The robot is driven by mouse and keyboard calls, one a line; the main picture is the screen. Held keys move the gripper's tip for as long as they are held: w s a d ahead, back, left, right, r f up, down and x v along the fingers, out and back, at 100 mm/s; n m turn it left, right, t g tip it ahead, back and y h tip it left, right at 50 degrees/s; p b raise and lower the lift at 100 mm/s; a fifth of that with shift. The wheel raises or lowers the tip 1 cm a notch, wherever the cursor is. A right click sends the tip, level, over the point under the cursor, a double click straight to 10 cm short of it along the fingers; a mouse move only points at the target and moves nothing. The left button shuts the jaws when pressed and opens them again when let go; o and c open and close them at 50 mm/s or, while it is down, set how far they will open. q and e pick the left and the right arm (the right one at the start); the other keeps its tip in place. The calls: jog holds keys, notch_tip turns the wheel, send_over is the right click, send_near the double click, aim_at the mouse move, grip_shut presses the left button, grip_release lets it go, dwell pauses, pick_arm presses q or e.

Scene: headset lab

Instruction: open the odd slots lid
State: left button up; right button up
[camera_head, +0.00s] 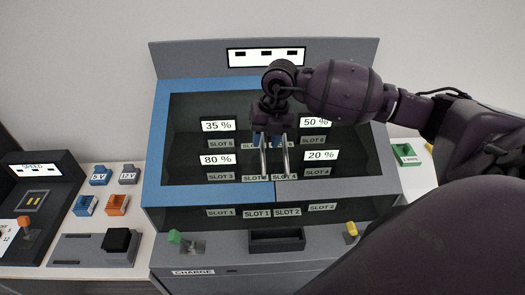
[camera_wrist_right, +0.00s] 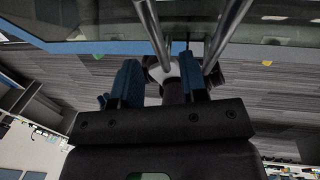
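The odd slots lid (camera_head: 152,177) is the blue-framed dark glass panel on the left of the charging case. It lies shut. Two parallel metal bar handles stand near the middle seam, the left one (camera_head: 263,160) on the blue lid's side. My right gripper (camera_head: 268,142) hangs over the handles with its fingers pointing down. In the right wrist view its blue fingers (camera_wrist_right: 160,85) are apart. The left bar (camera_wrist_right: 150,25) appears to run between them and the right bar (camera_wrist_right: 228,30) passes outside the right finger. Contact cannot be told. My left gripper is not in view.
The grey-framed lid (camera_head: 340,188) adjoins on the right. Slot labels and percent displays show through the glass. A tray recess (camera_head: 276,240) sits in front. Small blue, grey and orange blocks and a speed device (camera_head: 40,195) stand at left. A green block (camera_head: 406,154) is at right.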

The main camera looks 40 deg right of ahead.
aim_at(263, 150)
jog(key=shift+w+a+f, duration=0.15)
jog(key=shift+a+f, duration=0.05)
jog(key=shift+f, duration=0.95)
jog(key=shift+w+a+f, duration=0.1)
jog(key=shift+a+f, duration=0.05)
jog(key=shift+f, duration=1)
jog(key=shift+c, duration=0.5)
grip_shut()
